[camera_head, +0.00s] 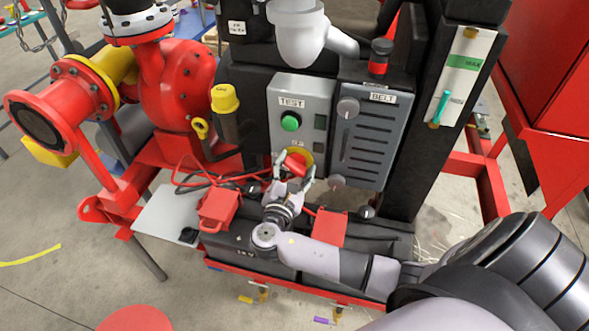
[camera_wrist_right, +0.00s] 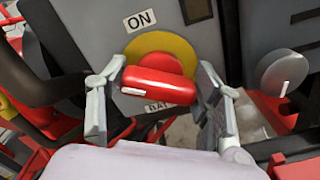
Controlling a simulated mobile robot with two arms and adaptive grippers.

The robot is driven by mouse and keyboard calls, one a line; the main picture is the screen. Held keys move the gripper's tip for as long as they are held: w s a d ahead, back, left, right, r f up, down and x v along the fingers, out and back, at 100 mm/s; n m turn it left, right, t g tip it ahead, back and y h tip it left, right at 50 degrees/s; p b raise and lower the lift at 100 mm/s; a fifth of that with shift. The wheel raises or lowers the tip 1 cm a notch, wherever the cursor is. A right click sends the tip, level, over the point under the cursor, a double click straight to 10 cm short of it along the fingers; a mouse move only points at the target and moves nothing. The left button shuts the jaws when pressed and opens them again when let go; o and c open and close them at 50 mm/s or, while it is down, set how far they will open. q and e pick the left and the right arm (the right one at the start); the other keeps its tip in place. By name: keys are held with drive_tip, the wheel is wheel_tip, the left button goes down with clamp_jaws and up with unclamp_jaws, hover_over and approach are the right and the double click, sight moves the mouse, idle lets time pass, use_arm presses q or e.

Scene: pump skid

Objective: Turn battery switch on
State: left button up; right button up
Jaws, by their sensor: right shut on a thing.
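The battery switch is a red knob with a yellow round plate (camera_head: 297,157) low on the grey TEST panel (camera_head: 308,98). In the right wrist view the red handle (camera_wrist_right: 158,88) lies across the yellow plate (camera_wrist_right: 137,47), nearly level, tilted slightly. An ON label (camera_wrist_right: 141,19) sits above it, and part of another label shows below. My right gripper (camera_head: 290,172) reaches up to the switch from below; in the wrist view its two fingers (camera_wrist_right: 160,103) are at either end of the handle, shut on it. My left gripper is not in view.
A green button (camera_head: 290,121) is above the switch. The grey BELT box (camera_head: 365,130) with knobs stands to its right. A black battery (camera_head: 245,245) with red terminal covers (camera_head: 218,208) and cables lies below. Red pump pipework (camera_head: 165,90) is at left.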

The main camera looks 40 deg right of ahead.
drive_tip(key=m+b, duration=0.1)
drive_tip(key=m, duration=0.2)
drive_tip(key=shift+f+b, duration=0.3)
drive_tip(key=shift+b, duration=0.1)
drive_tip(key=m+b, duration=0.2)
drive_tip(key=shift+s+d+m, duration=0.1)
drive_tip(key=shift+m, duration=0.2)
drive_tip(key=m+b, duration=0.3)
drive_tip(key=m, duration=0.1)
drive_tip(key=shift+f+b, duration=0.15)
drive_tip(key=shift+b, duration=0.25)
drive_tip(key=shift+m+b, duration=0.85)
drive_tip(key=shift+m, duration=0.15)
drive_tip(key=o, duration=1.2)
drive_tip(key=shift+r, duration=0.2)
drive_tip(key=shift+c, duration=0.2)
drive_tip(key=shift+s, duration=0.1)
